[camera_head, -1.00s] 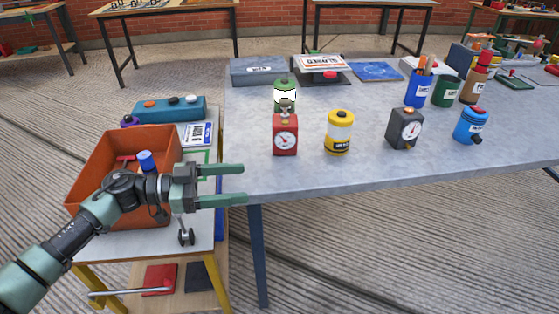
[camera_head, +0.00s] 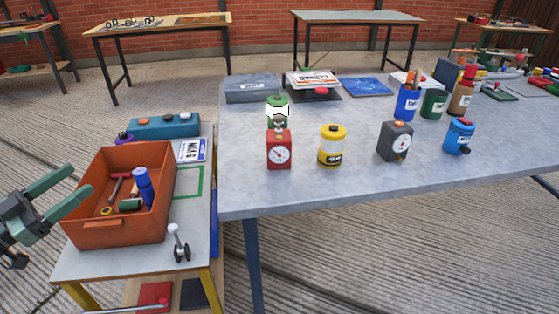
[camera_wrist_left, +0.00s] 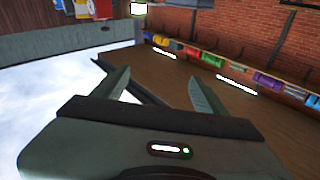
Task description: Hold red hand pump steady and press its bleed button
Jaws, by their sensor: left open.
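The red hand pump (camera_head: 279,153) appears as an upright red block with a round white dial and a dark knob on top. It stands near the front left of the grey table (camera_head: 340,188), just in front of a green canister (camera_head: 277,101). I cannot make out a bleed button. My left gripper (camera_head: 82,180) is open and empty at the left picture edge, beside the orange bin and well left of the pump. Its two spread fingers (camera_wrist_left: 158,90) also show in the left wrist view, with nothing between them. My right gripper is not in view.
The orange bin (camera_head: 122,233) holds several small tools on a low side table (camera_head: 192,253). A yellow canister (camera_head: 332,145), a dark gauge block (camera_head: 395,141) and a blue canister (camera_head: 459,136) stand right of the pump. The front table strip is clear.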

